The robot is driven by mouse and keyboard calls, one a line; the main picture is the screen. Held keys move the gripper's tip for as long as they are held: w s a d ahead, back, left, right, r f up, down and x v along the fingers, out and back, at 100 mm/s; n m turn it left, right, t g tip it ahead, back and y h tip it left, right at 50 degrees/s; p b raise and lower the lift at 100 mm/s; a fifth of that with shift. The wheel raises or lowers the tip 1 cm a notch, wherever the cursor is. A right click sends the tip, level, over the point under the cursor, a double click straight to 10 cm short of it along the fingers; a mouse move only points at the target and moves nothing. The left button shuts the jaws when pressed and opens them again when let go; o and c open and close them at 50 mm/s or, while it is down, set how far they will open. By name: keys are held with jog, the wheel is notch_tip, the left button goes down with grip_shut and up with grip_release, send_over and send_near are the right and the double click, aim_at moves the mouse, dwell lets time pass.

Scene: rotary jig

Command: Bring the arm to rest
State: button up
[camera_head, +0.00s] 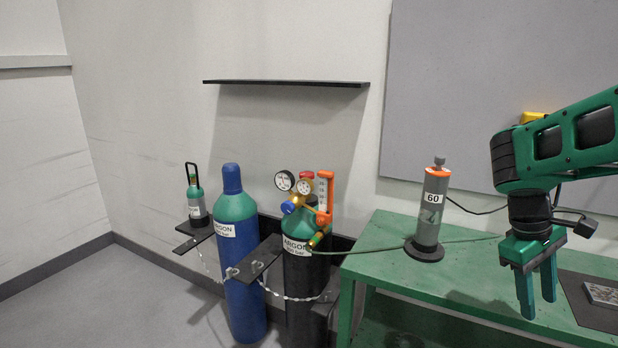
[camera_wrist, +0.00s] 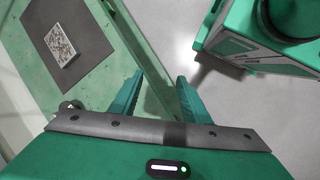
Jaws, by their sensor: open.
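My arm reaches in from the right in the head view. My gripper (camera_head: 537,290) hangs at its end with two green fingers pointing down, apart and empty. It is in front of or over the green bench (camera_head: 385,260); its exact height I cannot tell. In the wrist view the two fingers (camera_wrist: 158,90) also stand apart with nothing between them. Below them show the bench's edge and the grey floor.
A grey cylinder marked 60 (camera_head: 431,210) stands upright on the bench. A speckled plate (camera_wrist: 59,44) lies on a dark mat (camera_wrist: 88,30). Left of the bench stand a blue gas cylinder (camera_head: 243,290) and a dark one (camera_head: 300,280), chained. A black shelf (camera_head: 286,83) is above.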

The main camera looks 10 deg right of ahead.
jog(key=s+a+f+m+t+y, duration=0.1)
jog(key=s+a+m+t+y, duration=0.1)
jog(key=s+a+m, duration=0.7)
jog(key=s+y, duration=0.1)
jog(key=s, duration=0.2)
jog(key=shift+f+y, duration=0.3)
jog(key=shift+w+d+f, duration=0.1)
jog(key=shift+w+f, duration=0.15)
jog(key=shift+w, duration=0.4)
